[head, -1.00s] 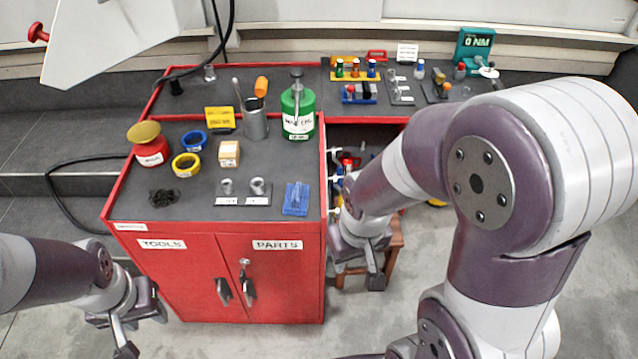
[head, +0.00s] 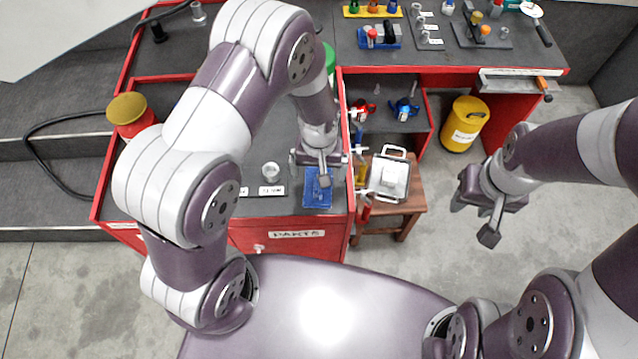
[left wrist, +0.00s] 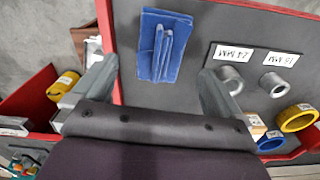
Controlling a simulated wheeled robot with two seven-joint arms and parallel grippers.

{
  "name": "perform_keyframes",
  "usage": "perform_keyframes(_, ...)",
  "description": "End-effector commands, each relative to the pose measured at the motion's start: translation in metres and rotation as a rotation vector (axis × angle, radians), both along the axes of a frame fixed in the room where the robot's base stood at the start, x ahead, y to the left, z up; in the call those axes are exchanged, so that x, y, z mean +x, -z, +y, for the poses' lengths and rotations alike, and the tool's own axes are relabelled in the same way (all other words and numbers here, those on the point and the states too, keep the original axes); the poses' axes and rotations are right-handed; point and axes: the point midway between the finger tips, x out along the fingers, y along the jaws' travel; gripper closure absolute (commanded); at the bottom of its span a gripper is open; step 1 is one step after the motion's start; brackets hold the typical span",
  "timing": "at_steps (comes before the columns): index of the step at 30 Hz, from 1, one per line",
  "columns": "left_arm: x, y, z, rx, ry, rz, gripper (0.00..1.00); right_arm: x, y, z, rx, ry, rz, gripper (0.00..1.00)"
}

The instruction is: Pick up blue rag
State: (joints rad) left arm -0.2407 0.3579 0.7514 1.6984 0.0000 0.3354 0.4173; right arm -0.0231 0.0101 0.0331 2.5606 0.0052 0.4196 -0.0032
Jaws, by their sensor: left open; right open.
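The blue rag (head: 317,197) lies folded on the dark top of the red cabinet (head: 220,237), close to its front right corner. In the left wrist view the rag (left wrist: 157,62) shows whole, with raised folds along its middle. My left gripper (head: 323,174) is over the rag and partly hides it in the head view. Its fingers are open, one on each side of the rag in the left wrist view, with nothing between them touching. My right gripper (head: 475,222) is open and empty, over the floor right of the cabinet.
A metal nut (head: 270,172) with a label stands left of the rag. The cabinet's red edge lies just right of it. A wooden stool (head: 409,203) with a white container stands beside the cabinet. A yellow bin (head: 464,124) stands farther right.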

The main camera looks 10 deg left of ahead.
Motion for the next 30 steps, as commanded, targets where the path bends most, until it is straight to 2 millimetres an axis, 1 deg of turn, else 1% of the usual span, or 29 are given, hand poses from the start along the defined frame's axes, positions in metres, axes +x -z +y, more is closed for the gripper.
perform_keyframes(4,-0.001,0.017,0.001,0.0,0.0,0.003,0.0,0.0,-0.006,0.0,0.0,0.0,0.0,0.57)
perform_keyframes(7,-0.003,0.036,0.001,0.001,0.001,0.004,0.0,0.0,-0.013,0.0,0.0,0.0,0.0,0.57)
perform_keyframes(10,-0.002,0.053,0.001,0.001,0.001,0.001,0.0,0.0,-0.013,0.0,0.0,0.0,0.0,0.57)
perform_keyframes(13,-0.001,0.058,0.001,0.0,0.001,-0.001,0.0,0.0,-0.013,0.0,0.0,0.0,0.0,0.57)
perform_keyframes(18,-0.001,0.059,0.001,-0.001,0.001,-0.002,0.0,0.0,-0.012,0.0,0.0,0.0,0.0,0.57)
perform_keyframes(20,-0.001,0.059,0.001,-0.001,0.001,-0.002,0.2,0.0,-0.012,0.0,0.0,0.0,0.0,0.57)
perform_keyframes(21,-0.001,0.059,0.001,-0.001,0.001,-0.001,0.33,0.0,-0.012,0.0,0.0,0.0,0.0,0.57)
perform_keyframes(23,-0.001,0.058,0.001,-0.001,0.001,-0.001,0.52,0.0,-0.012,0.0,0.0,0.0,0.0,0.57)
perform_keyframes(24,-0.001,0.058,0.001,-0.001,0.001,-0.001,0.57,0.0,-0.012,0.0,0.0,0.0,0.0,0.57)
perform_keyframes(30,-0.001,0.058,0.001,-0.001,0.001,-0.002,0.57,0.0,-0.012,0.0,0.0,0.0,0.0,0.57)
